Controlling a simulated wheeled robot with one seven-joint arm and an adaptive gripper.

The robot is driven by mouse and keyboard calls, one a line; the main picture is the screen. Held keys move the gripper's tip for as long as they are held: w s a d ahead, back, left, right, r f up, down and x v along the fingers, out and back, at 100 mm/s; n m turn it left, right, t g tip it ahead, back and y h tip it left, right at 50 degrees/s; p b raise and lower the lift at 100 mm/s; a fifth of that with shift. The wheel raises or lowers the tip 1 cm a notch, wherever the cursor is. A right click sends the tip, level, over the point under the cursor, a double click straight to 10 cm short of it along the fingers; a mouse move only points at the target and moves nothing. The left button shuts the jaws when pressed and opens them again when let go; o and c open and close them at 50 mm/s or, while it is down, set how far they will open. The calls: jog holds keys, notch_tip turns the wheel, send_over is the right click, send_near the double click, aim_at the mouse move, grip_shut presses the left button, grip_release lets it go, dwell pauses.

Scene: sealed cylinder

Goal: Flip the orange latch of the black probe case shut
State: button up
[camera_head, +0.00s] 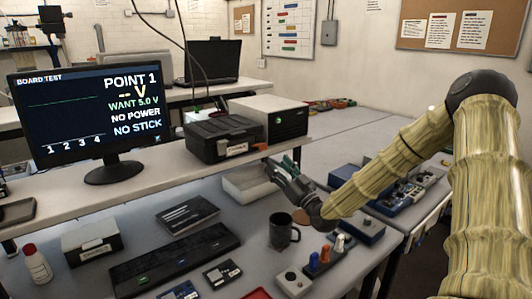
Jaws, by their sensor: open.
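The black probe case (224,134) sits on the raised shelf in the middle of the view, with a white label on its front. Its lid looks down, but I cannot tell whether it is fully closed. A small orange bit, seemingly the latch (260,147), shows at the case's right front corner; its position is too small to make out. My gripper (277,166) is open and empty, just below and to the right of that corner, in front of the shelf edge. It looks apart from the case.
A white-and-black box (262,117) stands right behind the case. A monitor (77,103) stands to the left on the shelf. Cables hang behind the case.

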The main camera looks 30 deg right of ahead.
aim_at(264, 149)
jog(key=p+x, duration=0.2)
jog(key=x, duration=0.5)
jog(key=shift+w+d, duration=0.1)
jog(key=shift+w, duration=0.2)
jog(key=c, duration=1)
